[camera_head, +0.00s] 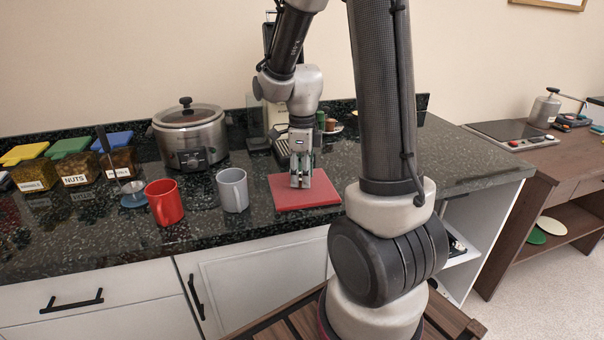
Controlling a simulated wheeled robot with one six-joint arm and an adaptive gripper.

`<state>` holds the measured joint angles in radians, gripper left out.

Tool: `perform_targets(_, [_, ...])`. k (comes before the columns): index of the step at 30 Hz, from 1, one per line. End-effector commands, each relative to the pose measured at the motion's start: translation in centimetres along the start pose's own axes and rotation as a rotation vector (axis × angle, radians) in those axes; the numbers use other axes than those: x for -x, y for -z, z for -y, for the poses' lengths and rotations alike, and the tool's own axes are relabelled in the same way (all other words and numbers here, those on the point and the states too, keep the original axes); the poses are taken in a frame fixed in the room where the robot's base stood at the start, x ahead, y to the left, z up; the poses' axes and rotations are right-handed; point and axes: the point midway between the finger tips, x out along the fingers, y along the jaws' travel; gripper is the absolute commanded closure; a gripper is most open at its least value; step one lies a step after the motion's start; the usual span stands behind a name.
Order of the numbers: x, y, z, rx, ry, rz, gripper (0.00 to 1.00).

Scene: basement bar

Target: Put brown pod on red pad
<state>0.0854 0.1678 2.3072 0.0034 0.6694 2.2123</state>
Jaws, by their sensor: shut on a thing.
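The red pad (322,191) lies flat on the dark stone counter, near its front edge. My gripper (301,183) points down over the left part of the pad, its fingertips at or just above the surface; I cannot tell if they touch it. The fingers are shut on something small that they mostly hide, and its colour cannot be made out. Behind the pad, a small brown item (331,125) shows on a pale saucer (338,130), beside a green item (320,118). They are too small to tell whether the brown one is a pod.
A grey mug (232,190) and a red mug (164,202) stand left of the pad. A slow cooker (190,135) and a coffee machine (258,124) stand behind. Labelled jars (72,168) are at far left. My arm hides the counter right of the pad.

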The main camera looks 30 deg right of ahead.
Motion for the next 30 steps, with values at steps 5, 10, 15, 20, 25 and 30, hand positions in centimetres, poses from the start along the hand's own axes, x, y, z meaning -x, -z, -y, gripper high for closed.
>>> perform_targets(5, [-0.3, 0.0, 0.0, 0.0, 0.0, 0.0, 0.7])
perform_targets(10, [-0.3, 0.0, 0.0, 0.0, 0.0, 0.0, 0.38])
perform_targets(15, [-0.2, 0.0, 0.0, 0.0, 0.0, 0.0, 0.38])
perform_targets(20, [0.1, 0.0, 0.0, 0.0, 0.001, 0.001, 0.38])
perform_targets(25, [2.6, -0.1, 0.1, 0.0, 0.004, 0.003, 0.38])
perform_targets(30, [6.6, -0.1, 0.1, 0.0, 0.005, 0.004, 0.38])
